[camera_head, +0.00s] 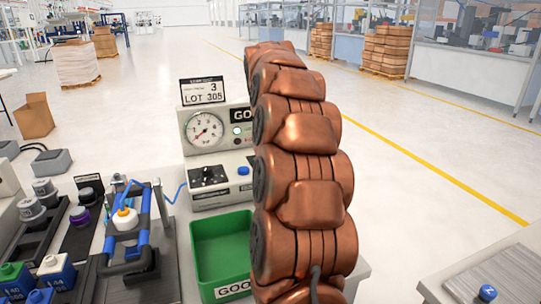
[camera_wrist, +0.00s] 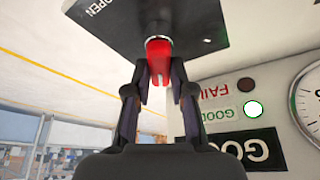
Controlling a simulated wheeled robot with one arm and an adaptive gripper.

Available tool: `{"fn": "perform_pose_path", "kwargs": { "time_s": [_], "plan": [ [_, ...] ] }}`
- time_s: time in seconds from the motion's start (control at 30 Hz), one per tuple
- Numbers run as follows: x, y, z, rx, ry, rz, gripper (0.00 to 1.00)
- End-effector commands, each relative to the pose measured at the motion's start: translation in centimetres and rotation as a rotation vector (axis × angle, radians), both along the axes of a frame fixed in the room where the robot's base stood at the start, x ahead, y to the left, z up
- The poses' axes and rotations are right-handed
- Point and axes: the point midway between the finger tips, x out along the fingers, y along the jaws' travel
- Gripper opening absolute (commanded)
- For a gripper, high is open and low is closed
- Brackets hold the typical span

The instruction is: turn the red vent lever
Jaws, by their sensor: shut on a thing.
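The red vent lever (camera_wrist: 158,48) shows in the wrist view as a short red handle in front of a dark plate (camera_wrist: 185,22) marked OPEN. My gripper (camera_wrist: 159,72) is shut on the lever, with one dark finger on each side of it. The view is upside down, as the lettering shows. In the head view my copper-coloured arm hides both my gripper and the lever.
A test box with a round gauge (camera_head: 204,130) and a lit green lamp stands left of my arm. A green GOOD bin (camera_head: 222,254) is in front of it. A blue-railed fixture (camera_head: 138,246) and dark trays with bottles crowd the bench's left side.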

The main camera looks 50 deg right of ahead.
Motion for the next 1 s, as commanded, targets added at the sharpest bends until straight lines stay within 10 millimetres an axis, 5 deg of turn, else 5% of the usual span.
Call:
{"fn": "perform_pose_path", "kwargs": {
  "time_s": [0.43, 1.0],
  "plan": [
    [-0.31, -0.17, -0.14, 0.000, 0.000, -0.247, 0.00],
    [-0.37, -0.22, 0.05, 0.000, -0.002, -0.290, 0.00]
  ]
}}
